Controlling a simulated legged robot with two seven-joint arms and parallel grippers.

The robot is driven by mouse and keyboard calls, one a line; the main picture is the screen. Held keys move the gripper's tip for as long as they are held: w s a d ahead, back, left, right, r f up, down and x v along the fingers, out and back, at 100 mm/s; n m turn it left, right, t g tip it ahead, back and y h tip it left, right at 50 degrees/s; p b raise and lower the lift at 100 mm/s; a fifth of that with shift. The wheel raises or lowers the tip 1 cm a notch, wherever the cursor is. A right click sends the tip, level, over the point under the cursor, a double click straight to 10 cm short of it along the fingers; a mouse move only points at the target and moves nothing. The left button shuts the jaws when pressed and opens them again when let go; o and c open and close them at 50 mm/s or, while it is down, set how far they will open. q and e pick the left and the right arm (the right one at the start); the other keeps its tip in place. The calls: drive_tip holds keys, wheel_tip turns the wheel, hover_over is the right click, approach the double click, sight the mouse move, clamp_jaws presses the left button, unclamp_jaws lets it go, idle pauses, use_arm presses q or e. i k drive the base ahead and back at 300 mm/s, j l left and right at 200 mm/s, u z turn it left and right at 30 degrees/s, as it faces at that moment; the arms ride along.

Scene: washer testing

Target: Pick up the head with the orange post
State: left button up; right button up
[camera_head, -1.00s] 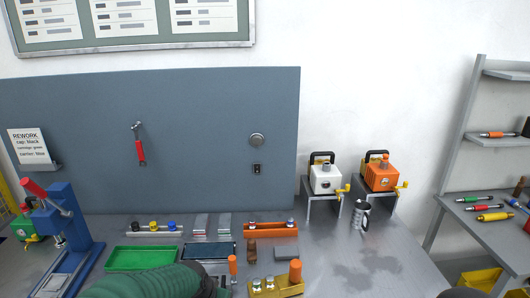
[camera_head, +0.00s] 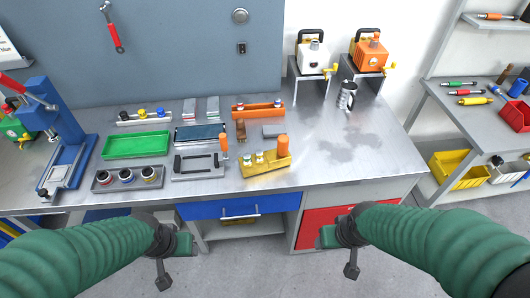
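Two upright orange posts show on the steel bench, and I cannot tell for certain which belongs to the head. A thick orange post (camera_head: 283,146) stands at the right end of a yellow block (camera_head: 253,169) that also bears small light-topped parts. A thinner orange post (camera_head: 224,146) stands by the grey fixture frame (camera_head: 198,166). My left gripper (camera_head: 163,284) hangs in front of the bench at lower left. My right gripper (camera_head: 351,272) hangs in front of it to the right. Both are apart from the posts, with nothing visible held; their finger openings cannot be made out.
A green tray (camera_head: 137,145), a blue press (camera_head: 62,135) and an orange holder (camera_head: 258,111) stand on the bench. White (camera_head: 313,58) and orange (camera_head: 370,54) machines sit on stands behind. The bench's right part is clear. Drawers (camera_head: 238,207) lie below its front edge.

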sight(280, 157)
drive_tip(key=i+j+u, duration=0.1)
drive_tip(key=i+j, duration=0.15)
drive_tip(key=i, duration=0.15)
drive_tip(key=i+j+u, duration=0.1)
drive_tip(key=i+j, duration=0.15)
drive_tip(key=i+j+u, duration=0.1)
drive_tip(key=i, duration=0.4)
drive_tip(key=j, duration=0.05)
